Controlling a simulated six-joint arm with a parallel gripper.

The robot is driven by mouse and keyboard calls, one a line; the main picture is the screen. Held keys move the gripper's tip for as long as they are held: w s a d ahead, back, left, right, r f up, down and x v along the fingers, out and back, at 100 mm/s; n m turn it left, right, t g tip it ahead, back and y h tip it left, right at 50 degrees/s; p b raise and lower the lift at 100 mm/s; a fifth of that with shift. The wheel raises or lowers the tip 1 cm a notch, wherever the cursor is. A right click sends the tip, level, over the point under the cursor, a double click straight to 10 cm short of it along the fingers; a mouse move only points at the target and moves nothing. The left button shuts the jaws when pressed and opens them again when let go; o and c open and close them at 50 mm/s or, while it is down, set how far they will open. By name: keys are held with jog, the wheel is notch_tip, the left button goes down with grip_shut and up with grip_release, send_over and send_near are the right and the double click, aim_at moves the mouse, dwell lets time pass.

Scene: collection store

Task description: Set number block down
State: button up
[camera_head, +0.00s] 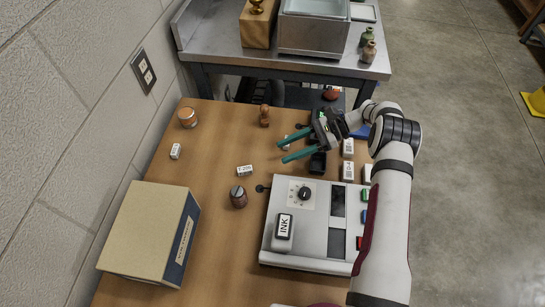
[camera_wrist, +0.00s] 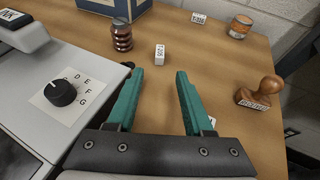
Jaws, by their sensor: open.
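My gripper (camera_head: 281,152) has two teal fingers, spread apart with nothing between them, above the wooden table (camera_head: 215,150); it also shows in the wrist view (camera_wrist: 160,72). Small white blocks with black print lie on the table. One block (camera_head: 244,170) lies left of the fingertips and shows ahead of them in the wrist view (camera_wrist: 160,54). Another block (camera_head: 175,151) is near the wall, also in the wrist view (camera_wrist: 198,18). A third block (camera_head: 286,143) is by the fingers, mostly hidden behind the right finger in the wrist view (camera_wrist: 211,121). I cannot tell which is the number block.
A grey machine (camera_head: 270,246) with a knob and an INK block stands in front. A cardboard box (camera_head: 145,230), a ribbed brown object (camera_head: 238,197), a wooden-handled stamp (camera_head: 264,117) and an orange jar (camera_head: 187,118) stand around. Bare tabletop lies between them.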

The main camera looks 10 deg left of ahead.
jog(key=shift+w+d+r, duration=0.1)
jog(key=shift+d+r, duration=0.05)
jog(key=shift+d, duration=0.05)
jog(key=s+d+r+n+t+h, duration=0.1)
jog(key=s+r+n+h, duration=0.15)
jog(key=s+r, duration=0.4)
jog(key=s+d+r+n+h, duration=0.1)
jog(key=s+r+h, duration=0.2)
jog(key=r, duration=0.6)
jog(key=s+d+r+n+t+h, duration=0.1)
jog(key=s+d+n+t+h, duration=0.1)
jog(key=s, duration=0.8)
jog(key=s+d+n+t+h, duration=0.1)
jog(key=s+d, duration=0.4)
jog(key=s, duration=0.6)
jog(key=shift+s+r+n+t+h, duration=0.2)
jog(key=shift+r+n+t+h, duration=0.2)
jog(key=shift+n+h, duration=0.55)
